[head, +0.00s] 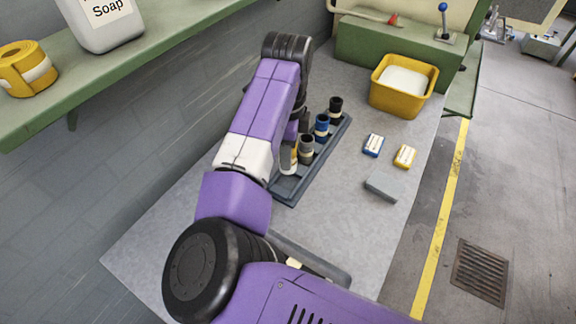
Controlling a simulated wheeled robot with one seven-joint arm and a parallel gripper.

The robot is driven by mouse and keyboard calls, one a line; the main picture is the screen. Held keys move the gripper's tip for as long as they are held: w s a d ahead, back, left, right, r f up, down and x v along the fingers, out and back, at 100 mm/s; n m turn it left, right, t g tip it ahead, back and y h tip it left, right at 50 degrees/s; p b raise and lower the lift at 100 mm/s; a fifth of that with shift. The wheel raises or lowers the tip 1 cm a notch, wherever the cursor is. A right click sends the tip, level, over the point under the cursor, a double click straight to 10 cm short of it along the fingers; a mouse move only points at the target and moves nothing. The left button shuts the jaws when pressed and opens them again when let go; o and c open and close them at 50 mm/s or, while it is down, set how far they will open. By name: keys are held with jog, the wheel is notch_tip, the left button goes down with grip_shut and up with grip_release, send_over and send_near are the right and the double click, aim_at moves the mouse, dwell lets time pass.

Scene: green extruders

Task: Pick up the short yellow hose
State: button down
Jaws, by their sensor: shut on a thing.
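The short yellow hose (290,158) seems to be the yellow and pale upright piece at the near end of the dark rack (286,190). Only a sliver of it shows beside my arm. My gripper (293,140) is mostly hidden behind my own purple and white arm link. It is down at this near end of the rack, shut on what looks like the yellow hose. I cannot tell whether the hose is still seated in the rack.
Grey (306,148), blue (321,126) and black (335,107) upright pieces stand farther along the rack. To the right lie a blue-white box (373,145), a yellow-white box (405,156) and a grey block (381,187). A yellow bin (379,96) stands behind.

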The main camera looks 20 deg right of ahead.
notch_tip(320, 180, up, 13)
jog(key=shift+b, duration=0.45)
jog(key=shift+s, duration=0.1)
